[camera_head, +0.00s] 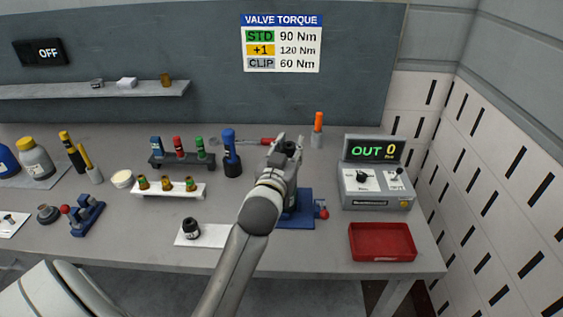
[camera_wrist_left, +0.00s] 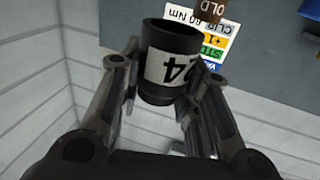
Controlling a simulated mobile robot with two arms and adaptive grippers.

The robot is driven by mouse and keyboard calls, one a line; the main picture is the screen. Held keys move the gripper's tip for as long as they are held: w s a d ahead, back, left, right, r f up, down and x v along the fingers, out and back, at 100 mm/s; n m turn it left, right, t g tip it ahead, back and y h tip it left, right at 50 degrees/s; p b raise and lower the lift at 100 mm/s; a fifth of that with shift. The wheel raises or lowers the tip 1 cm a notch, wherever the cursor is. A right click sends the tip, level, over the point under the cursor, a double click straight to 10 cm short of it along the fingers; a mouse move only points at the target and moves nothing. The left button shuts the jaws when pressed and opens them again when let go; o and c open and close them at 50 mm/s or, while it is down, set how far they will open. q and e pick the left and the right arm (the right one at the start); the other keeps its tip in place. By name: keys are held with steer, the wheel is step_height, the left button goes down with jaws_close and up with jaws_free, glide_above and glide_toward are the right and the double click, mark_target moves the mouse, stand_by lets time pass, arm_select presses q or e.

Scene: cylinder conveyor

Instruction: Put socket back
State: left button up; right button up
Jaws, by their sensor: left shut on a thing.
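My left gripper (camera_head: 286,148) is raised above the bench, right of centre in the head view. It is shut on a black socket (camera_wrist_left: 170,62), a hollow cylinder with a white label that seems to read 24. The socket is between the two fingers in the left wrist view, its open end toward the top of the picture. In the head view its dark top (camera_head: 290,147) shows at the fingertips. Another short black cylinder (camera_head: 191,229) with a pale label stands on a white mat (camera_head: 217,237) at the bench front. My right gripper is out of view.
A blue fixture with a red knob (camera_head: 323,213) is partly hidden behind my arm. A red tray (camera_head: 382,242) and a torque display (camera_head: 377,173) reading OUT 0 stand right. A white rack (camera_head: 168,191) and dark rack (camera_head: 184,162) stand left. A red-handled tool (camera_head: 251,141) lies behind.

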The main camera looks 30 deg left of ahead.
mark_target(282, 150)
arm_select(q)
steer(key=w+a+r+n+y, duration=0.1)
steer(key=w+a+r, duration=0.2)
steer(key=a+r, duration=0.1)
steer(key=shift+a+r+g, duration=0.15)
steer(key=shift+r+g, duration=0.15)
steer(key=shift+r, duration=0.45)
step_height(282, 150, down, 5)
steer(key=shift+p, duration=0.6)
step_height(282, 150, down, 4)
steer(key=shift+p, duration=0.5)
steer(key=shift+f, duration=0.25)
